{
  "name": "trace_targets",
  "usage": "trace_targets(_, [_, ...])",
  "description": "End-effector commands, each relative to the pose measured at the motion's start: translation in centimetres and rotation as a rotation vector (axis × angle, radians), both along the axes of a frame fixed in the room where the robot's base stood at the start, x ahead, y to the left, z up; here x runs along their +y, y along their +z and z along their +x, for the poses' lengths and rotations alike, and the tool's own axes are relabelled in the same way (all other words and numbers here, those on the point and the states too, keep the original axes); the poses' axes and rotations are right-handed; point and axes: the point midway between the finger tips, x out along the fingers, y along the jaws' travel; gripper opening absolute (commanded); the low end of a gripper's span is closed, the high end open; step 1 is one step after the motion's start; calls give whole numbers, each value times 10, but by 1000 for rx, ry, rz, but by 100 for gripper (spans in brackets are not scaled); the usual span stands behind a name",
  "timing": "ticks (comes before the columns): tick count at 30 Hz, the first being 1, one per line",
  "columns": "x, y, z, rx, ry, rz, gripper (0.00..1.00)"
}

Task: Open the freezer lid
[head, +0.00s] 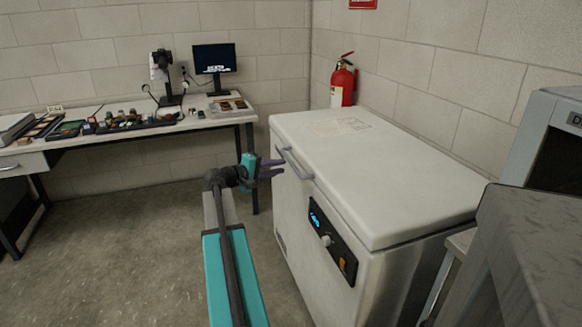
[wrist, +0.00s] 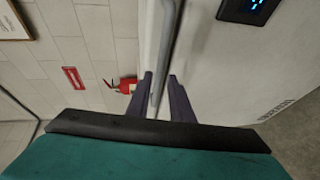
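The white chest freezer (head: 300,218) stands against the wall in the right half of the head view. Its lid (head: 385,170) is shut, lying flat on the body. The lid's grey bar handle (head: 298,163) runs along the front edge and also shows in the wrist view (wrist: 167,45). My gripper (head: 279,169) is at the left end of the handle. In the wrist view its two purple fingers (wrist: 162,84) are apart, and the handle's end reaches between them. I cannot tell whether either finger touches the handle.
A control panel (head: 332,241) with a blue display is on the freezer's front. A fire extinguisher (head: 342,82) is on the wall behind. A worktable (head: 150,132) with a monitor (head: 214,60) stands at the left. A grey cabinet (head: 530,255) is close at the right. The floor (head: 120,250) at left is clear.

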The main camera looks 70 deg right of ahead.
Motion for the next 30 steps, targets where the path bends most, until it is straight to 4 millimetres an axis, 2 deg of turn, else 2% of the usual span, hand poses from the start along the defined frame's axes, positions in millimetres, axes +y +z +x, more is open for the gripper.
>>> trace_targets(9, [-41,-9,-21,0,-1,0,20])
trace_targets(15, [-58,-12,-29,0,0,1,20])
trace_targets(28, [-63,-14,-33,-1,2,1,20])
trace_targets(29, [-63,-13,-33,-1,1,1,18])
trace_targets(30, [-63,-13,-33,-1,1,1,12])
